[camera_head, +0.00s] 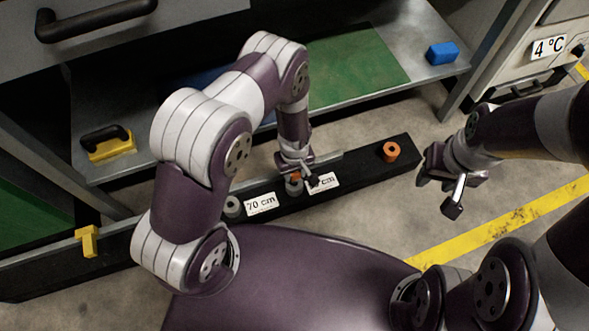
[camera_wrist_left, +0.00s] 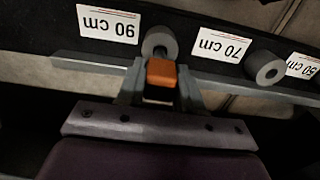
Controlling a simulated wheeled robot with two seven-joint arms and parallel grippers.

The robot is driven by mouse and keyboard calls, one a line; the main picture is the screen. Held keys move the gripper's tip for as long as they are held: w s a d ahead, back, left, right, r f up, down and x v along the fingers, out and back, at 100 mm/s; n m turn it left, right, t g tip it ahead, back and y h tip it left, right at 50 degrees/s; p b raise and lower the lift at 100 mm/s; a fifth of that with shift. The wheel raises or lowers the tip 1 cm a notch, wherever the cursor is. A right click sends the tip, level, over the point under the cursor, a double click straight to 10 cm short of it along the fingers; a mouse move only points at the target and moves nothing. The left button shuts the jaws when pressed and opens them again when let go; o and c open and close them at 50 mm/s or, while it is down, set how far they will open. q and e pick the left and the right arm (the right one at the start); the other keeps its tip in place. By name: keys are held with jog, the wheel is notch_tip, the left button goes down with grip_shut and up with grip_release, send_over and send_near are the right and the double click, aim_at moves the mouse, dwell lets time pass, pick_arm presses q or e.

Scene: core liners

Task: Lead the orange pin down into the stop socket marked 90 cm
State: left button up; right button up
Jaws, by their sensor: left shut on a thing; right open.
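The orange pin (camera_wrist_left: 162,72) is held between the fingers of my left gripper (camera_head: 305,182); a little of its orange shows in the head view. The grey 90 cm stop socket (camera_wrist_left: 158,42) is directly beside the pin in the left wrist view, next to the "90 cm" label (camera_wrist_left: 107,24). In the head view this socket (camera_head: 293,187) is just under the gripper, and a finger partly covers its label (camera_head: 322,182). The pin hides part of the socket; I cannot tell whether its tip is inside. My right gripper (camera_head: 438,194) is open and empty, right of the black beam.
The black beam (camera_head: 350,168) also carries the 70 cm socket (camera_head: 233,206), an orange hollow cylinder (camera_head: 390,151) and a yellow block (camera_head: 88,242) at its left. Behind are a metal shelf with a blue block (camera_head: 442,53) and a black-handled yellow tool (camera_head: 109,146). Floor at right is clear.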

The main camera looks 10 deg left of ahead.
pick_arm(q)
jog(key=shift+f+b, duration=0.65)
jog(key=shift+f, duration=0.45)
jog(key=o, duration=1.2)
jog(key=shift+c, duration=0.2)
notch_tip(320, 180, up, 13)
jog(key=p, duration=0.8)
jog(key=shift+f, duration=0.2)
